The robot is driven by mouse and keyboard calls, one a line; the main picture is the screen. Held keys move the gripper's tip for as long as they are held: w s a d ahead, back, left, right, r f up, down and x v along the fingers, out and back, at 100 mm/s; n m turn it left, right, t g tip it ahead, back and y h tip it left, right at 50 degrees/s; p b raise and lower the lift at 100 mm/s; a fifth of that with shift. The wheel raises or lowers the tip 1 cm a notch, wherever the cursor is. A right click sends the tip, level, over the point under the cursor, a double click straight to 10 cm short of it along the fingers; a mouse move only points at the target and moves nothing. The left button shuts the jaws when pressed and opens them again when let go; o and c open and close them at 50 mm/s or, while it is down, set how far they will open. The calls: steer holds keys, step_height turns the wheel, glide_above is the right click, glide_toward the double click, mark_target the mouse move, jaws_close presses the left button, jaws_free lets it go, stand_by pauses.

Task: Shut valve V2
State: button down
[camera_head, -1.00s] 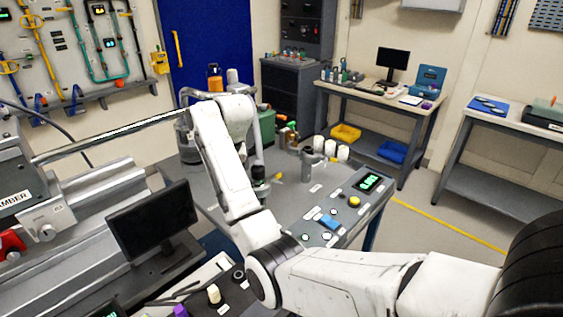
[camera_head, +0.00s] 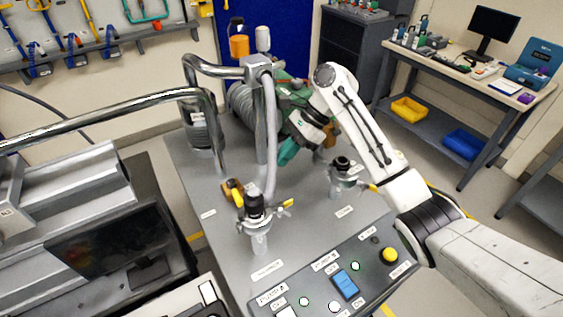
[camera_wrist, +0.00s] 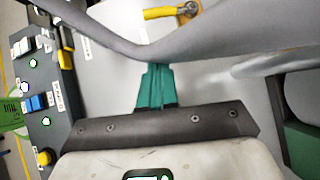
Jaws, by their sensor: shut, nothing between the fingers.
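Two small valves with yellow levers stand on the grey bench; the label text is too small to tell which is V2. The nearer valve (camera_head: 258,236) has a black top and a yellow lever pointing right. The farther valve (camera_head: 338,178) stands to its right, its yellow lever also pointing right. My gripper (camera_head: 286,152), with teal fingers, is shut and empty above the bench, behind and between the valves and apart from both. In the wrist view its fingertips (camera_wrist: 158,70) are together just below a grey hose (camera_wrist: 130,42); a yellow lever (camera_wrist: 162,12) lies beyond the hose.
A grey hose (camera_head: 270,130) hangs from a metal post beside the nearer valve. A control panel (camera_head: 320,290) with a blue switch and yellow button fills the bench's front. A ribbed bellows (camera_head: 242,104) and green pump stand behind. A steel pipe (camera_head: 110,122) runs left.

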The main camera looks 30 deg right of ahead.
mark_target(235, 192)
steer(key=x, duration=0.9)
steer(key=shift+f+p, duration=0.2)
steer(key=shift+p, duration=0.2)
steer(key=shift+w+a+f+p, duration=0.1)
steer(key=shift+a+f+p, duration=0.1)
steer(key=shift+a, duration=0.8)
steer(key=shift+w+a+f+p, duration=0.1)
steer(key=shift+w+a+p, duration=0.1)
steer(key=shift+a, duration=0.75)
steer(key=shift+a, duration=0.15)
